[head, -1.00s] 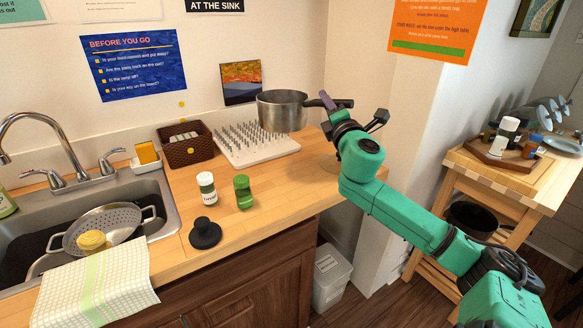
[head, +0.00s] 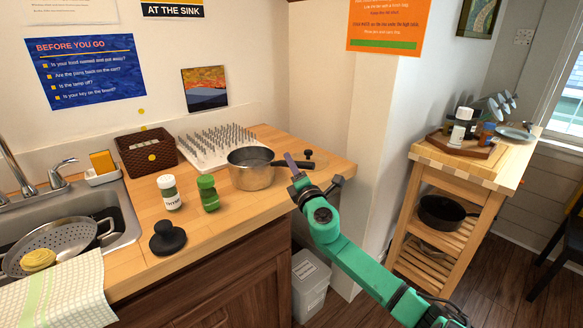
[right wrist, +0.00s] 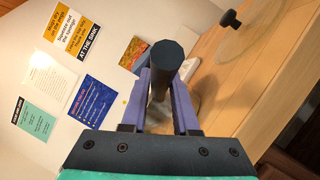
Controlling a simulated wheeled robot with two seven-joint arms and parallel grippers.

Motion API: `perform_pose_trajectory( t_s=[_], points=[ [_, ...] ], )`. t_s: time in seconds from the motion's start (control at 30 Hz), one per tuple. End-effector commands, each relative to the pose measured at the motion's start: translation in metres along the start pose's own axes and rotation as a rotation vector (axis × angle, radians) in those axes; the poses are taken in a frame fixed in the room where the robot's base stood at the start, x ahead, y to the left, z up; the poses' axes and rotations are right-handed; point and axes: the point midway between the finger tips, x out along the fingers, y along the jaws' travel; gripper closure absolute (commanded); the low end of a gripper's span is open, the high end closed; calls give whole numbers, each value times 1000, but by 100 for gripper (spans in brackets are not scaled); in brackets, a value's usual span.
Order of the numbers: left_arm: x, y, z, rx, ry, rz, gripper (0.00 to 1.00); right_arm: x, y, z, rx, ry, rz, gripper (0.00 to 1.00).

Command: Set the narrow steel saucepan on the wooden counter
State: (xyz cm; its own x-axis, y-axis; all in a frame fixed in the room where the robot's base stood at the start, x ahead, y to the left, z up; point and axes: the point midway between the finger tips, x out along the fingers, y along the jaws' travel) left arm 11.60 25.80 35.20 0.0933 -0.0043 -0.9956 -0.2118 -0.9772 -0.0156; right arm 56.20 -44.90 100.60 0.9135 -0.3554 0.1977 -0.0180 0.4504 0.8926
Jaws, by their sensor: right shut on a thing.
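The narrow steel saucepan (head: 250,172) is upright at the wooden counter (head: 225,222), in front of the spiked white rack. Its base looks on or very close to the wood; I cannot tell if it touches. Its dark handle points right. My right gripper (head: 297,172) is shut on this handle. In the right wrist view, the handle (right wrist: 166,72) lies between the purple fingers of the gripper (right wrist: 168,105), and most of the pan is hidden behind. My left gripper is not in view.
Beside the pan are the spiked rack (head: 208,150), a green shaker (head: 208,193), a white shaker (head: 169,192), a black knob-shaped item (head: 167,238) and a glass lid (head: 306,161). A cart (head: 480,170) holds a dark pan (head: 442,211).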

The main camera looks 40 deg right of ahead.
Motion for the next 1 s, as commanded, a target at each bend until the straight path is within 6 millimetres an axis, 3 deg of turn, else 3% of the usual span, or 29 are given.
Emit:
perform_pose_trajectory(
  t_s=[0.1,0.13,0.2,0.63,0.77,1.0],
  points=[
    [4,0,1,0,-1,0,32,0,-2,-1,1,-2,3,100],
    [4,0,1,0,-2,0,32,-1,-3,-1,0,0,0,68],
    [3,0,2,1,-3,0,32,0,-2,-1,0,0,0,42],
    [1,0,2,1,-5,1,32,-5,0,0,1,1,0,42],
    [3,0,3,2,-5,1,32,-25,-2,-1,1,2,-2,42],
    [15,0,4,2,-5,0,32,-82,-4,-2,3,1,-3,42]
  ],
)
